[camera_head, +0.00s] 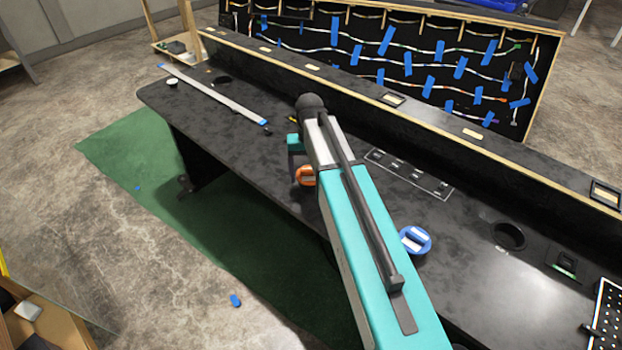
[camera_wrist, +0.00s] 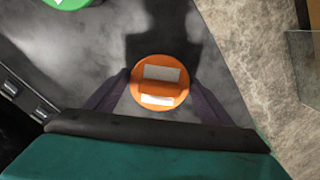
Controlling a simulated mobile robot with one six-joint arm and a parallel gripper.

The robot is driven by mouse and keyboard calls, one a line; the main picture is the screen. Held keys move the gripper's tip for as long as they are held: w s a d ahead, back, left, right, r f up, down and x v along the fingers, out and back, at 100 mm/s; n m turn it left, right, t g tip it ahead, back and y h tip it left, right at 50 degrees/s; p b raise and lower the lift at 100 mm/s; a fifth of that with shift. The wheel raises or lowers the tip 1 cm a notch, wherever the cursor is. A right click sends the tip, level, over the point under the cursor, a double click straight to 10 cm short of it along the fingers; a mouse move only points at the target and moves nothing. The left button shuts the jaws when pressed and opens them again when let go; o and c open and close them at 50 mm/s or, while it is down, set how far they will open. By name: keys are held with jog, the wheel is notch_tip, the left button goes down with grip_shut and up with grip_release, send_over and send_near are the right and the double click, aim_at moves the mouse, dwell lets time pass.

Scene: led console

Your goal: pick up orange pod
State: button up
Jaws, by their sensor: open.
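The orange pod (camera_wrist: 160,101) is a round disc with white rectangular patches on top. In the wrist view it lies on the dark countertop between the two dark fingers of my gripper (camera_wrist: 160,84). The fingers are open, one on each side of the pod. I cannot tell whether they touch it. In the head view the orange pod (camera_head: 305,177) shows beside my teal arm, which hides part of it and most of the gripper.
A blue pod (camera_head: 415,240) lies on the countertop (camera_head: 460,265) right of my arm. A green pod (camera_wrist: 68,3) is at the wrist view's top edge. A long metal bar (camera_head: 215,95) lies at the left. A raised ledge (camera_head: 350,85) runs behind. The counter's front edge is close to the orange pod.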

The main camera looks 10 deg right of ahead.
dwell(0.4)
jog(key=c, duration=0.7)
jog(key=shift+r, duration=0.25)
jog(key=shift+c, duration=0.2)
